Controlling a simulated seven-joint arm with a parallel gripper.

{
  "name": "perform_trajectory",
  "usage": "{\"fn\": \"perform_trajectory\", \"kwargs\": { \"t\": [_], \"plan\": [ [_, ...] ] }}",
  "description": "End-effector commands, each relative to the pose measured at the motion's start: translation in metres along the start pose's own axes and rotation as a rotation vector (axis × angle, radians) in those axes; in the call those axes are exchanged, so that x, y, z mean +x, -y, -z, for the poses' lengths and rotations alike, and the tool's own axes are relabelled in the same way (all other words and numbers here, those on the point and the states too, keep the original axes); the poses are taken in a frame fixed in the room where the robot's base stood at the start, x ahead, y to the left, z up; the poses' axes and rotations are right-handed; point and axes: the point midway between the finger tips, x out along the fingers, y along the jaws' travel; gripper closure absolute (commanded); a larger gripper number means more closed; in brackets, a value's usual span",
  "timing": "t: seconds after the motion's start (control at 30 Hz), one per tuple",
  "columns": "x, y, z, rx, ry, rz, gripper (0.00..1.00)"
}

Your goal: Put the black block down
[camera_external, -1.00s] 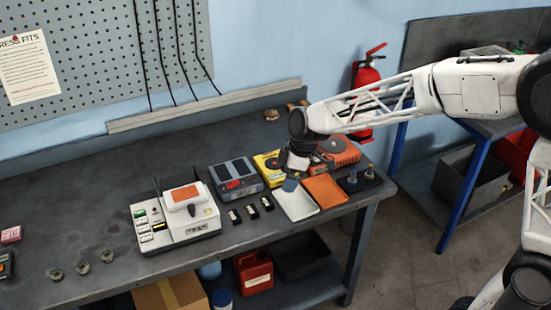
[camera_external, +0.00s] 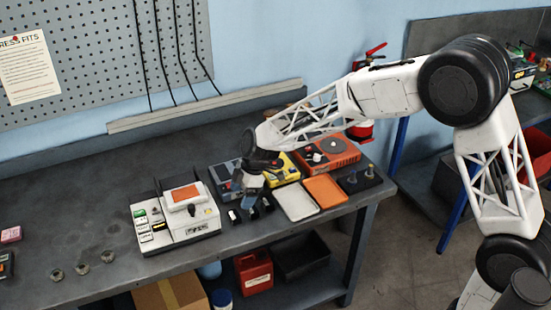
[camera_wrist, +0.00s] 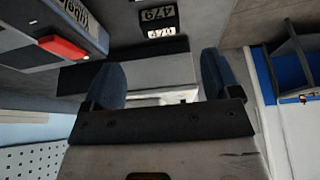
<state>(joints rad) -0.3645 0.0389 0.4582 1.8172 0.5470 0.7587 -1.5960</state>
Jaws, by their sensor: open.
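My gripper (camera_external: 251,208) is low over the row of small black blocks in front of the grey box, in the external view. In the wrist view its two blue-grey fingers (camera_wrist: 162,82) stand apart, open. A dark block face with a pale lower strip shows between and beyond the fingers; I cannot tell whether they touch it. A black block with a white label (camera_external: 233,216) stands left of the gripper. The gripper hides part of the row in the external view.
A white device with an orange top (camera_external: 184,194) stands left of the row. The grey box with a red switch (camera_wrist: 62,47) is behind it. A white tray (camera_external: 296,201) and an orange tray (camera_external: 326,190) lie to the right.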

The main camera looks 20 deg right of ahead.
Motion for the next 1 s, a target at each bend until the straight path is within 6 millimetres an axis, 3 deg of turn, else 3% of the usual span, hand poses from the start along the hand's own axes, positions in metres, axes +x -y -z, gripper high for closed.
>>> {"fn": "perform_trajectory", "kwargs": {
  "t": [0.4, 0.77, 1.0],
  "plan": [
    [0.025, 0.0, -0.001, 0.0, 0.001, 0.001, 0.17],
    [0.027, 0.0, 0.0, 0.0, 0.001, 0.0, 0.17],
    [0.042, 0.001, -0.001, 0.001, 0.0, 0.002, 0.17]
  ]
}}
